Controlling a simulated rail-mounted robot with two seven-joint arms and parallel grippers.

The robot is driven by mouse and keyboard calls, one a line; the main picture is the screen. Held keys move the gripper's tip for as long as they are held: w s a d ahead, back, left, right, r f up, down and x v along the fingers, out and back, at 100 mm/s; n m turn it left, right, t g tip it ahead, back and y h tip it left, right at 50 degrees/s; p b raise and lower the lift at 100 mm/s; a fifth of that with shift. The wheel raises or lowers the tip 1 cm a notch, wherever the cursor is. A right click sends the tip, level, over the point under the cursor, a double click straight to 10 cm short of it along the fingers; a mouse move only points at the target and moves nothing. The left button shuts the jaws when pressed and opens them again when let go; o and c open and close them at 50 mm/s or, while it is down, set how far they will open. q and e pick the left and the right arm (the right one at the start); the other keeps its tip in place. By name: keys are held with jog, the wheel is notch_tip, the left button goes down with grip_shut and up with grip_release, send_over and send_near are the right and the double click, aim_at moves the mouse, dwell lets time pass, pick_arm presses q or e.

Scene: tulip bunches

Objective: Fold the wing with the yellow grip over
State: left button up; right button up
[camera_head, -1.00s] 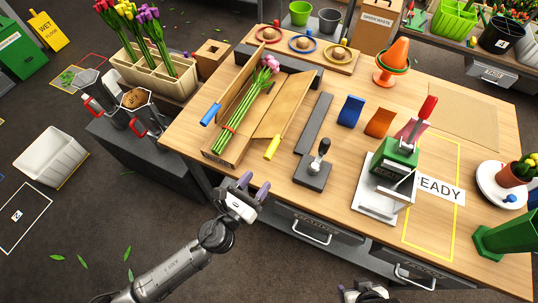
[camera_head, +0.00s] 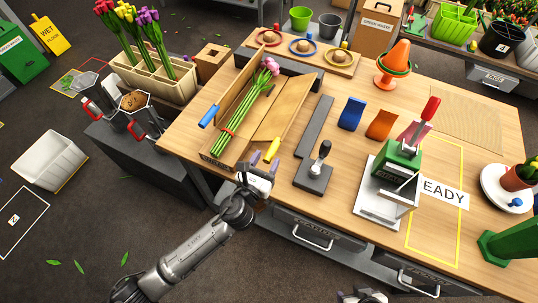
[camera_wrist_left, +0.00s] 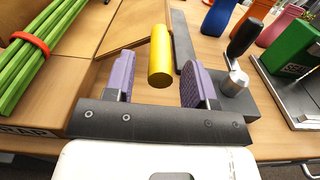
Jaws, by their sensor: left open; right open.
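The cardboard wrap holder (camera_head: 222,156) lies on the wooden table with a bunch of pink tulips (camera_head: 240,112) in it, bound by a red band. Its right wing (camera_head: 285,108) is folded outward and carries the yellow grip (camera_head: 272,151). The left wing (camera_head: 233,95) stands up and carries a blue grip (camera_head: 209,116). My left gripper (camera_head: 262,164) is open at the table's front edge, close to the yellow grip. In the left wrist view the yellow grip (camera_wrist_left: 160,55) shows between the purple fingertips (camera_wrist_left: 157,82), untouched. My right gripper (camera_head: 362,297) is only partly visible at the bottom edge.
A black-knobbed lever on a grey base (camera_head: 314,177) stands right of the yellow grip. A green press (camera_head: 396,165) stands further right. Blue (camera_head: 351,113) and orange (camera_head: 381,124) pieces lie behind the lever.

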pick_arm(q)
jog(key=shift+x, duration=1.2)
jog(key=shift+c, duration=0.3)
grip_shut()
